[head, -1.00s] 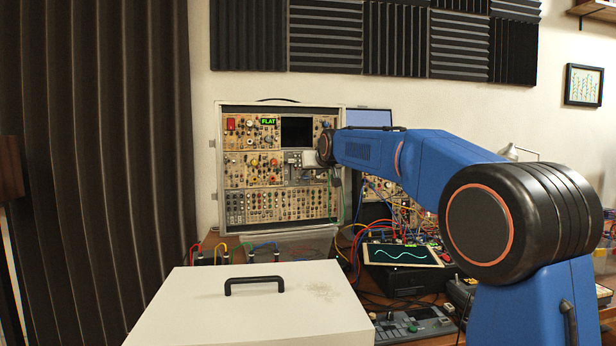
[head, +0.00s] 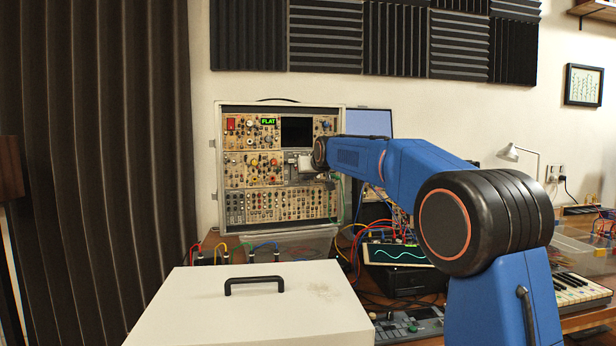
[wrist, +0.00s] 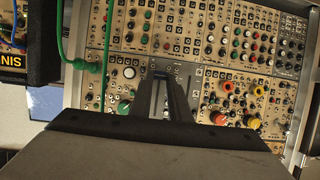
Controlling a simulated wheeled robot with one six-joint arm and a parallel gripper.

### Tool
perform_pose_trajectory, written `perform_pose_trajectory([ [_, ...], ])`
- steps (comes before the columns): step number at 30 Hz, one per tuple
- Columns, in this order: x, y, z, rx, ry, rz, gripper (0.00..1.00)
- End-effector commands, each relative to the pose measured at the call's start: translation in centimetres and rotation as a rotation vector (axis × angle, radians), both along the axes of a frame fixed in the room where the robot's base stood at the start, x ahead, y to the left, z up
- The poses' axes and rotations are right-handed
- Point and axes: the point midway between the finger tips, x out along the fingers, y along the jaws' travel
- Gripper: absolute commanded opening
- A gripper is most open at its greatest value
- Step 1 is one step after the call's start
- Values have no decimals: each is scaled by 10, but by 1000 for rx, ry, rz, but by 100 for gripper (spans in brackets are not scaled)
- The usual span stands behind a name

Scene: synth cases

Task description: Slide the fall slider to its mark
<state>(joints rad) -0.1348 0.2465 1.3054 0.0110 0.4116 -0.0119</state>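The modular synth case (head: 219,180) stands upright behind the white box, its panel full of knobs and jacks. My gripper (head: 296,160) is at the middle right of the panel, low beside the dark screen, and hides the part behind it. In the wrist view my gripper (wrist: 162,84) reaches to a panel strip between the white knob and the orange knobs. Its dark fingers lie close together with a narrow gap. A small bluish piece (wrist: 162,74) shows at the fingertips. I cannot tell whether it is the fall slider's cap or whether it is gripped. The mark is not distinguishable.
The white box (head: 190,310) with a black handle fills the front. Red, blue and green patch cables (head: 358,235) hang right of the case. A green cable (wrist: 72,50) also runs close left in the wrist view. A waveform screen (head: 398,254) stands to the right.

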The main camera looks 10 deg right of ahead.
Motion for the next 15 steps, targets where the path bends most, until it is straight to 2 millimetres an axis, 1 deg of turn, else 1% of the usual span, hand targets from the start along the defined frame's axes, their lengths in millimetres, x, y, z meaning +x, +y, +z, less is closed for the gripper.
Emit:
perform_pose_trajectory([
  [3,0,0,2,0,0,0,0],
  [5,0,0,8,0,-2,0,0],
  [12,0,0,51,0,-3,0,0],
  [15,0,0,63,0,-2,0,0],
])
